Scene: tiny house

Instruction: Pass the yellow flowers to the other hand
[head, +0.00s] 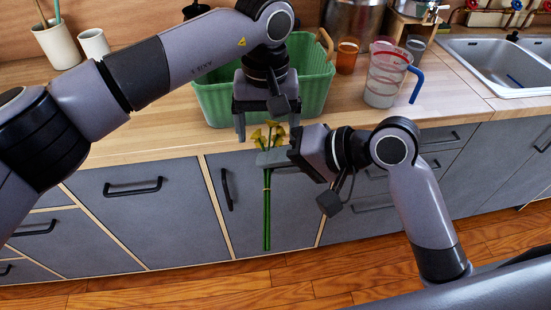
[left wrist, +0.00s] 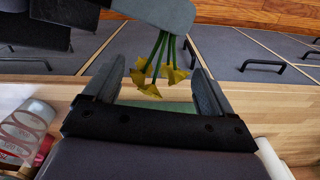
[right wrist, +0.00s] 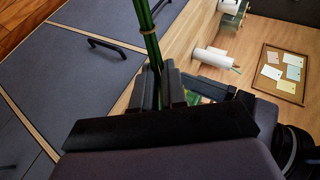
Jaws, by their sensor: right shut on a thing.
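The yellow flowers (head: 267,135) hang upright with blooms on top and long green stems (head: 267,215) below, bound by a band. My right gripper (head: 272,158) is shut on the stems just below the blooms, in front of the cabinets. It also shows in the right wrist view (right wrist: 165,88), with the stems between its fingers. My left gripper (head: 260,125) is open above and around the blooms, pointing down. In the left wrist view the blooms (left wrist: 155,72) lie between its two spread fingers (left wrist: 155,90), with no contact visible.
A green basket (head: 215,100) stands on the counter just behind my left gripper. A measuring jug (head: 385,80) with a blue handle and an amber glass (head: 347,57) are to its right. The sink (head: 500,60) is far right. Cabinet fronts lie behind the flowers.

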